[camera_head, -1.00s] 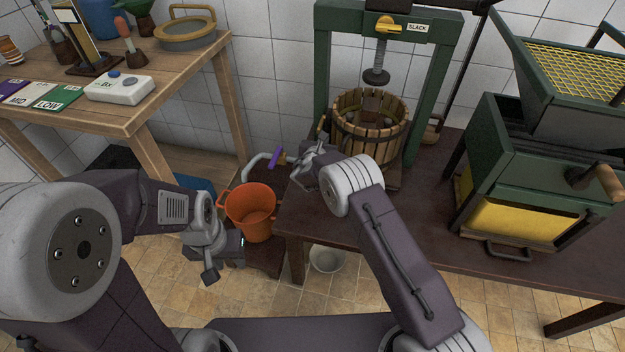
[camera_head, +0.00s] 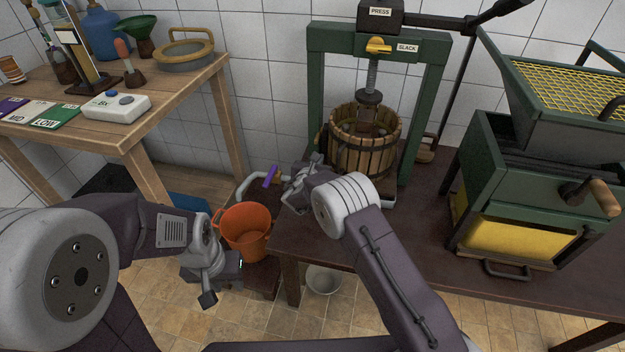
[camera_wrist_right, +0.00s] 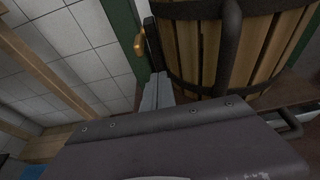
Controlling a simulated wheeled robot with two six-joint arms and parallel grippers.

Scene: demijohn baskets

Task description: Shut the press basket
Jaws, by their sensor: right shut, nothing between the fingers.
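The press basket (camera_head: 350,152) is a round wooden-slat basket with dark hoops, upright under the screw of the green press. It also fills the upper right of the right wrist view (camera_wrist_right: 265,45). I cannot tell whether its seam is closed. A small brass handle (camera_wrist_right: 138,45) shows left of the basket in that view. My right gripper (camera_head: 316,162) is low at the basket's left side; its pale fingers (camera_wrist_right: 155,92) are together and empty, close to the slats. My left gripper (camera_head: 225,270) hangs over the floor by the bucket, away from the press; its finger gap is unclear.
The green press frame (camera_head: 430,110) stands on a dark table (camera_head: 420,225). A green crusher with a yellow front (camera_head: 510,232) is right. An orange bucket (camera_head: 246,232) stands left, near a pale spout with a purple handle (camera_head: 270,177). A wooden bench (camera_head: 150,110) is far left.

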